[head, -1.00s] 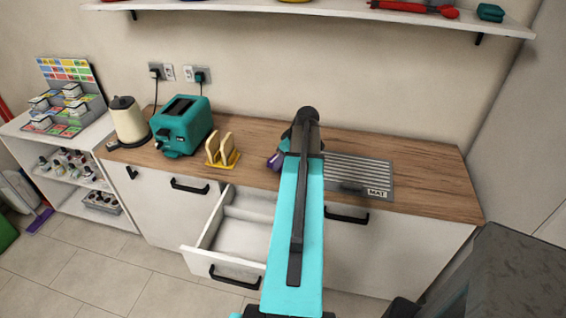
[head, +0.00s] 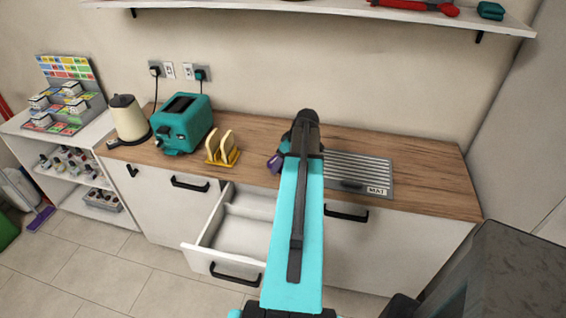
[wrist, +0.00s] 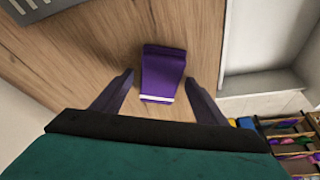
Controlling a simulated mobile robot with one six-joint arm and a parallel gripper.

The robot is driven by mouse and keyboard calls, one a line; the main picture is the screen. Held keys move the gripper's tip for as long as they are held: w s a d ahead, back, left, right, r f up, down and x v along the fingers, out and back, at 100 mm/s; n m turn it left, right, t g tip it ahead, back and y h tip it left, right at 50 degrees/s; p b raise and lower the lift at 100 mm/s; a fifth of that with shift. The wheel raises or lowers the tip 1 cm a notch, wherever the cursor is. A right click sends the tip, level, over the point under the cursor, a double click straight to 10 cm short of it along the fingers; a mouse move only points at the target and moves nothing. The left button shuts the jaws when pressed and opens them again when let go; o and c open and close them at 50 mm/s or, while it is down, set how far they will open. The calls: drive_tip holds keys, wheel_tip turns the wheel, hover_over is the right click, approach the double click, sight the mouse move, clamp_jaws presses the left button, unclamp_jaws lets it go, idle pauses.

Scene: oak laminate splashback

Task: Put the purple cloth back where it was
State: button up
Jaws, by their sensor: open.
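The purple cloth (wrist: 163,74) lies folded on the wooden worktop, with a white stripe along its near edge. In the wrist view it sits between and just beyond the two fingers of my gripper (wrist: 160,98), with a gap on each side. My gripper is open and holds nothing. In the head view only a bit of the cloth (head: 274,163) shows at the worktop's front, left of my arm; the arm hides the rest and the fingertips.
An open, seemingly empty white drawer (head: 243,236) sticks out below the worktop. A toast rack (head: 222,150), a teal toaster (head: 183,124) and a cream kettle (head: 128,120) stand to the left. A grey ridged panel marked MAT (head: 358,174) lies right of my arm.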

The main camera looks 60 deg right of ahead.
drive_tip(key=b+v, duration=0.2)
drive_tip(key=v, duration=1)
drive_tip(key=shift+r+b, duration=0.2)
drive_tip(key=shift+b, duration=0.15)
idle(1.0)
